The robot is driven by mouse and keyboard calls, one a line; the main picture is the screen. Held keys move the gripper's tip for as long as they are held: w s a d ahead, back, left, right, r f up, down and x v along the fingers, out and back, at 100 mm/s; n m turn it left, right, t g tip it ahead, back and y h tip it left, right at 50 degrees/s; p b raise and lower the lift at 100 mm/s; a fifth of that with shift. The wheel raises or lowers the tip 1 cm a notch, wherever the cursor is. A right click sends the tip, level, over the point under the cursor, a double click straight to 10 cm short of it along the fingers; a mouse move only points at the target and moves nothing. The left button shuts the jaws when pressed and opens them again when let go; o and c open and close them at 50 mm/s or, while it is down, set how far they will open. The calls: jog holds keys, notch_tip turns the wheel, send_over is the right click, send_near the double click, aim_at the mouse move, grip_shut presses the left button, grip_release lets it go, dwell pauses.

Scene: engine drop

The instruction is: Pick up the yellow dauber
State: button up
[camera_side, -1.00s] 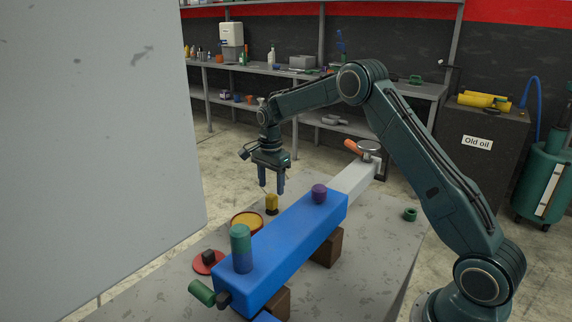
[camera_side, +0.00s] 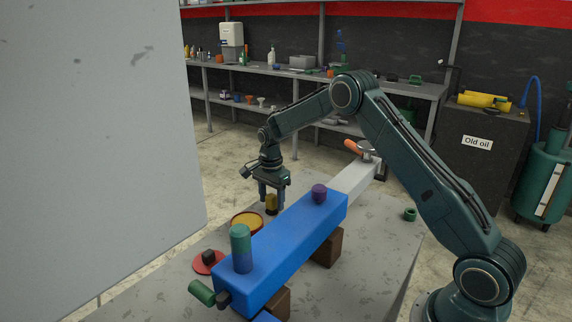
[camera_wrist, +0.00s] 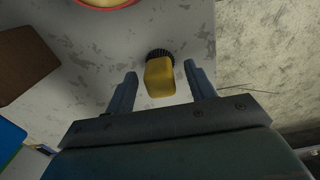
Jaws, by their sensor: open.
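The yellow dauber (camera_side: 271,202) stands on the grey table behind the blue beam, with its dark bristle end down. In the wrist view the dauber (camera_wrist: 160,77) lies between my two fingers, with a gap on each side. My gripper (camera_side: 271,196) points down with its fingers on either side of the dauber. My gripper also shows in the wrist view (camera_wrist: 162,82), open and holding nothing. Neither finger clearly touches the dauber.
A red-rimmed dish of yellow stuff (camera_side: 247,230) stands just left of the dauber. The long blue beam (camera_side: 285,250) lies close in front, with a purple knob (camera_side: 319,194) and a green-blue cylinder (camera_side: 241,248) on top. The table's edge is near on the right in the wrist view.

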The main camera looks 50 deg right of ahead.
aim_at(272, 195)
dwell(0.3)
jog(key=c, duration=1.1)
jog(key=shift+o, duration=0.2)
jog(key=shift+r, duration=0.1)
notch_tip(272, 195, up, 20)
jog(key=shift+o, duration=1.2)
jog(key=shift+c, duration=0.8)
